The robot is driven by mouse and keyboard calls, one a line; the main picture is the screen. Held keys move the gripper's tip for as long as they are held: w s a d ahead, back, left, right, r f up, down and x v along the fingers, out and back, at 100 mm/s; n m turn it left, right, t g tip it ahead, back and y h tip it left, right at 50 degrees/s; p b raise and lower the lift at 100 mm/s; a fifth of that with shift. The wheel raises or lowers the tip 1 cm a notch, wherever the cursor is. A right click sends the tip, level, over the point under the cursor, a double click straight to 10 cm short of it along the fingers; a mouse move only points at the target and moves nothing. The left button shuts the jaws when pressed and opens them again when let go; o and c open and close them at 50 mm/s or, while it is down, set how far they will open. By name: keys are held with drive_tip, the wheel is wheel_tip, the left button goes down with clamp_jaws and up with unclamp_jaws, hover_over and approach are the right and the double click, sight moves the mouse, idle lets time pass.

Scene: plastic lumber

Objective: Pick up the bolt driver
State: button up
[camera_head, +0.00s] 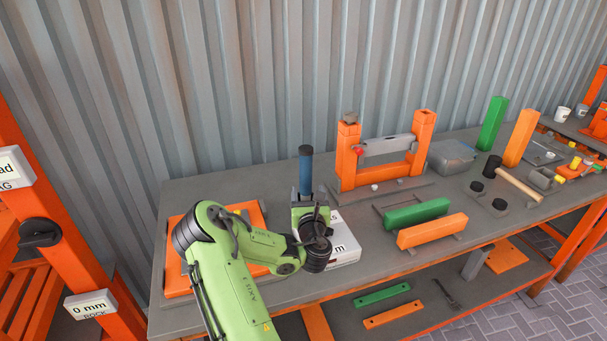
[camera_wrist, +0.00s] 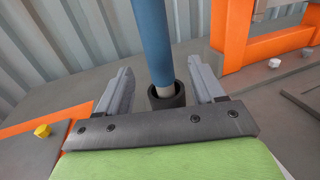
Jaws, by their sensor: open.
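The bolt driver (camera_head: 306,168) is an upright blue cylinder with a dark top, standing near the back of the grey workbench. In the wrist view its blue shaft (camera_wrist: 153,40) rises from a dark round socket (camera_wrist: 166,97), with a paler section between them. My gripper (camera_head: 306,192) is open, and in the wrist view its two grey fingers (camera_wrist: 163,85) stand on either side of the driver's lower part. Whether either finger touches it cannot be told. The driver's base is hidden by my gripper in the head view.
An orange frame (camera_head: 347,157) stands just right of the driver. A white labelled box (camera_head: 344,252) is close by my gripper. Green (camera_head: 417,213) and orange (camera_head: 432,230) bars lie to the right. An orange plate (camera_head: 176,279) is at left, and a corrugated wall (camera_head: 230,90) is behind.

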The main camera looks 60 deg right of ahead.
sight(306, 183)
drive_tip(key=shift+x, duration=0.95)
drive_tip(key=p+x, duration=0.2)
drive_tip(key=x, duration=0.2)
drive_tip(key=shift+w+d+r+p, duration=0.15)
drive_tip(key=shift+w+d+p, duration=0.1)
drive_tip(key=shift+w+p, duration=0.1)
drive_tip(key=shift+d, duration=0.25)
clamp_jaws()
